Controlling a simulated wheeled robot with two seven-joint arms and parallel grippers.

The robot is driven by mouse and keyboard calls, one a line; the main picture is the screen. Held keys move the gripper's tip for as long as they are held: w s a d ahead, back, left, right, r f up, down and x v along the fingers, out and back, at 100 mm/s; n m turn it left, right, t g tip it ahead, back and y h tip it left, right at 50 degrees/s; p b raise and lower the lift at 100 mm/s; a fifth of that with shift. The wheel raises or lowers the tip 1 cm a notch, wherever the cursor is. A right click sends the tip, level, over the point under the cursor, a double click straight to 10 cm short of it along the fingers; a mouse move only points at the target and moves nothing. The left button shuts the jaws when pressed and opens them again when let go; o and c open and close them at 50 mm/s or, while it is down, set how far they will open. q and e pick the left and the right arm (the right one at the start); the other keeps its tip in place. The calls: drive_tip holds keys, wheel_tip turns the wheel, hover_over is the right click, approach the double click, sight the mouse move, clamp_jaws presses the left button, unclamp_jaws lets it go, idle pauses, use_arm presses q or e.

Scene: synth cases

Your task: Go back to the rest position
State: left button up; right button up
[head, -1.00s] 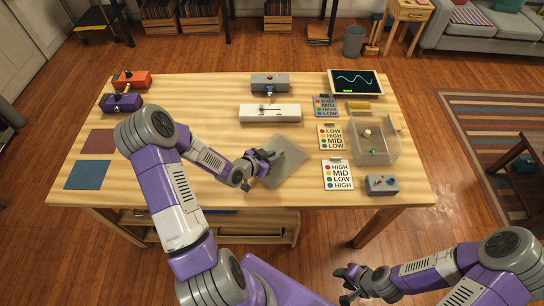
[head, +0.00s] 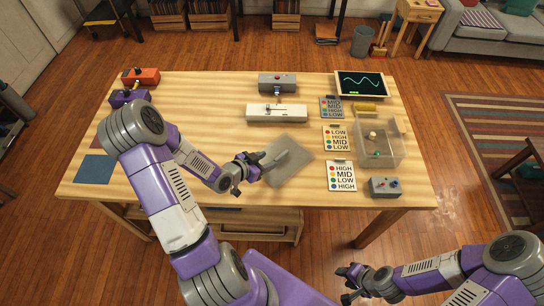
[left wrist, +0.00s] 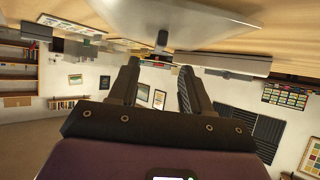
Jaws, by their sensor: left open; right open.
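My right gripper (head: 350,284) is open and empty in front of the table, low over the floor at the bottom of the head view.
The table (head: 240,213) also holds a clear bin (head: 398,152), cards such as this one (head: 341,176), a grey switch box (head: 385,187), a white slider box (head: 277,113), a grey box (head: 277,83), a screen (head: 361,84), an orange box (head: 141,77) and a blue square (head: 95,169).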

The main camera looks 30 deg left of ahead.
use_arm(q)
drive_tip(key=shift+s+r, duration=0.2)
drive_tip(key=shift+s, duration=0.15)
idle(0.3)
